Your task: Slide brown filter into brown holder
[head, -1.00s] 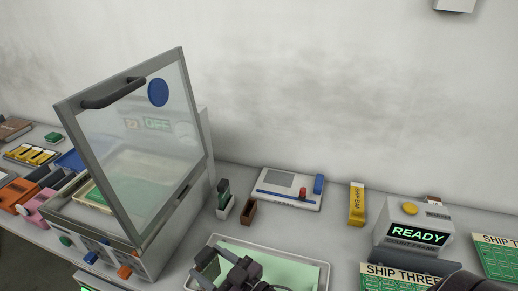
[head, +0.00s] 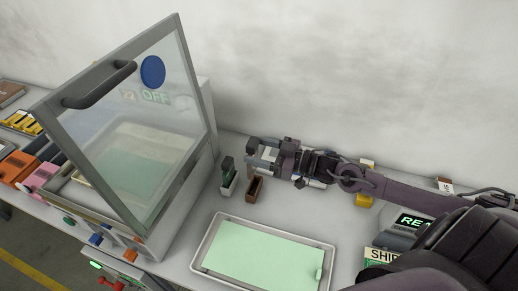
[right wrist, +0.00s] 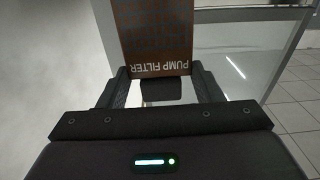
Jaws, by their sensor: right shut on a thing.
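The brown filter (right wrist: 155,35), lettered "PUMP FILTER", is between the fingers of my right gripper (right wrist: 158,82) in the right wrist view. In the head view my right gripper (head: 254,154) is shut and points left; I cannot make out the filter there. The brown holder (head: 254,190) is a small open-topped box standing on the bench. In the picture the gripper is just above the holder, and the filter looks apart from it. My left gripper is not in view.
A machine with a raised clear lid (head: 140,125) is at left. A tray (head: 215,232) with a pale green bottom lies in front.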

